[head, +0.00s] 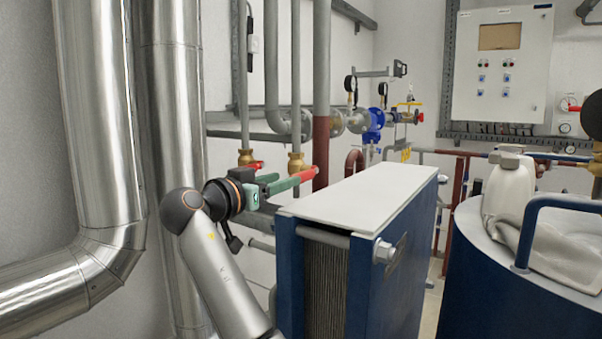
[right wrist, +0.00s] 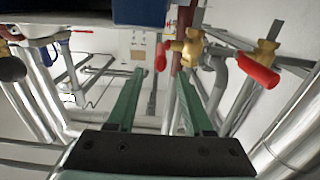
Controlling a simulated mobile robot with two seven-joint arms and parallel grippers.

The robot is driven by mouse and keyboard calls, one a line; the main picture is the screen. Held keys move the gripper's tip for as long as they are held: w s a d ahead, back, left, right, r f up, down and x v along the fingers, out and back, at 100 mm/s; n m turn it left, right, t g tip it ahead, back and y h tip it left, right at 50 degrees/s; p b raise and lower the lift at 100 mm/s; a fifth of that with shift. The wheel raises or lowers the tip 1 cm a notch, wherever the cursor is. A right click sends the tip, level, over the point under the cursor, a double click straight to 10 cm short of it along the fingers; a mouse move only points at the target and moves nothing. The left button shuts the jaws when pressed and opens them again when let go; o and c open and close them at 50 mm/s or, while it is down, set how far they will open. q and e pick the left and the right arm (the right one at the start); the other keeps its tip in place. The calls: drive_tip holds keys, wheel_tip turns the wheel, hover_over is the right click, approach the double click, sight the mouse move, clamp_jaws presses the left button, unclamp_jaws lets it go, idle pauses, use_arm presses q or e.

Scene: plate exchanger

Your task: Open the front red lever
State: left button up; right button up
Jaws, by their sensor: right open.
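Two red levers sit on brass valves on vertical pipes. One lever (head: 306,173) belongs to the right brass valve (head: 296,162) in the head view, the other lever (head: 256,165) to the left valve (head: 246,157). I cannot tell for certain which is the front one. My right gripper (head: 290,180) is open, its green fingers beside the right lever and partly overlapping it in the picture. In the right wrist view, the open gripper (right wrist: 160,80) has one red lever (right wrist: 161,55) showing beyond its fingertips. The other lever (right wrist: 258,75) lies outside the fingers. Contact is unclear. My left gripper is out of view.
The blue plate exchanger (head: 385,265) with a pale top (head: 365,190) stands close right of my right arm. Large silver pipes (head: 95,130) stand at left. A blue drum (head: 500,290) bearing a white jug (head: 509,190) is at right.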

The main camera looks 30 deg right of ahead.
sight(300, 172)
drive_tip(key=p+x, duration=0.1)
drive_tip(key=x, duration=0.6)
drive_tip(key=shift+w+d, duration=0.1)
drive_tip(key=shift+d, duration=0.05)
drive_tip(key=shift+c, duration=0.3)
clamp_jaws()
idle(0.9)
